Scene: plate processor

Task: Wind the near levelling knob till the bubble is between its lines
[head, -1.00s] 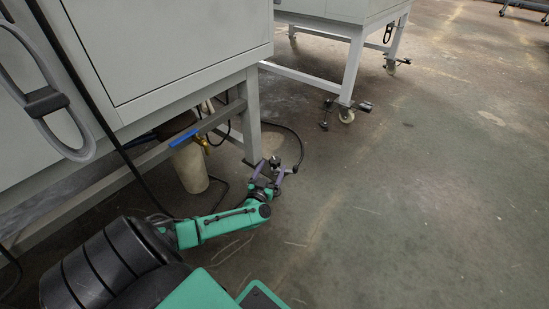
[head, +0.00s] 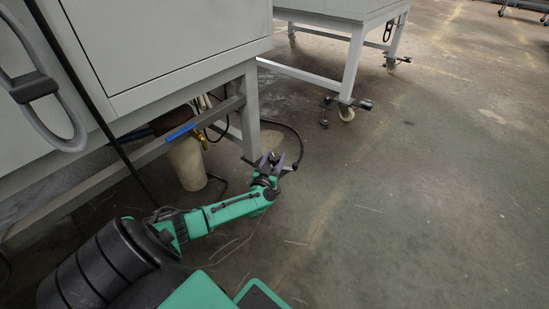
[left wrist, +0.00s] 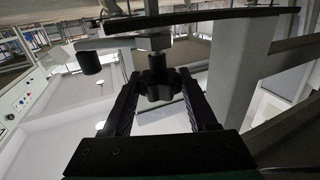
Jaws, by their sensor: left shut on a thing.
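The near levelling knob (left wrist: 158,80) is a dark lobed knob under a threaded stem. In the left wrist view it sits between the two fingers of my left gripper (left wrist: 160,88), which is shut on it. In the head view my left gripper (head: 275,161) is low at the foot of the near cabinet's leg, around the small dark knob there. The bubble and its lines do not show in either view. My right gripper is not in view.
The near cabinet (head: 170,40) stands on a grey frame with a leg (head: 249,110) beside my gripper. A blue-handled valve (head: 181,132), a pale cylinder (head: 187,165) and a black hose (head: 290,128) are close by. The floor to the right is clear.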

